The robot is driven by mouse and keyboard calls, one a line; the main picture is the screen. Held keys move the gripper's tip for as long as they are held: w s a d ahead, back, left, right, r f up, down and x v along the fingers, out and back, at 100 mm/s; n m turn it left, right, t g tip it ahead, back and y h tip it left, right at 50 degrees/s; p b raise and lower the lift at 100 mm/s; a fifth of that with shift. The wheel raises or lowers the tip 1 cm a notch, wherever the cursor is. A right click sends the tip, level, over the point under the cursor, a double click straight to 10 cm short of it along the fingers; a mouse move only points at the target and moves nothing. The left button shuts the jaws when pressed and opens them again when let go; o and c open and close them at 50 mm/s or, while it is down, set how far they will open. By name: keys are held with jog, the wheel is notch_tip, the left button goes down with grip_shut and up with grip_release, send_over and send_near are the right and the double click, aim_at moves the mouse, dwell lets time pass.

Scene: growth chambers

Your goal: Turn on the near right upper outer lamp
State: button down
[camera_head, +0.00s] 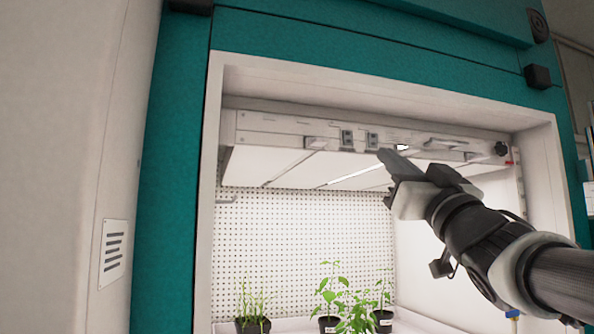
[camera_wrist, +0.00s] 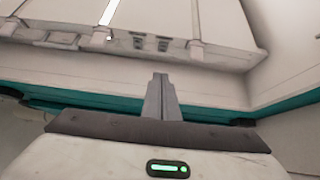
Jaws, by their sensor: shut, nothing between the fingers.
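The lamp panel (camera_head: 270,165) hangs under the ceiling of a teal-framed growth chamber. Its front rail (camera_head: 270,128) carries two small dark rocker switches, a left one (camera_head: 347,138) and a right one (camera_head: 372,140). Both show in the wrist view, one (camera_wrist: 138,42) beside the other (camera_wrist: 163,44). One narrow lamp strip (camera_head: 350,178) glows; it also shows in the wrist view (camera_wrist: 109,12). The other panel parts look unlit. My gripper (camera_head: 385,156) is shut and empty, its tips just below and right of the right switch. In the wrist view the closed fingers (camera_wrist: 158,82) point toward the switches; contact cannot be told.
Potted plants (camera_head: 328,323) stand on the chamber floor, well below my arm. The chamber's white frame (camera_head: 213,200) borders the opening. A dark knob (camera_head: 501,149) sits at the rail's right end.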

aim_at(349, 141)
dwell(0.3)
jog(key=p+x, duration=0.1)
jog(key=x, duration=0.3)
jog(key=w+f+p+x, duration=0.1)
jog(key=x, duration=0.3)
jog(key=p+x, duration=0.2)
jog(key=x, duration=0.2)
jog(key=shift+w+a+f, duration=0.25)
jog(key=shift+w+a, duration=0.05)
jog(key=shift+w, duration=0.05)
jog(key=shift+w+a+f, duration=0.1)
jog(key=shift+w, duration=0.2)
jog(key=shift+w+f+b, duration=0.25)
jog(key=shift+w+b, duration=0.05)
jog(key=shift+b, duration=0.15)
jog(key=shift+r, duration=0.15)
jog(key=shift+a, duration=0.1)
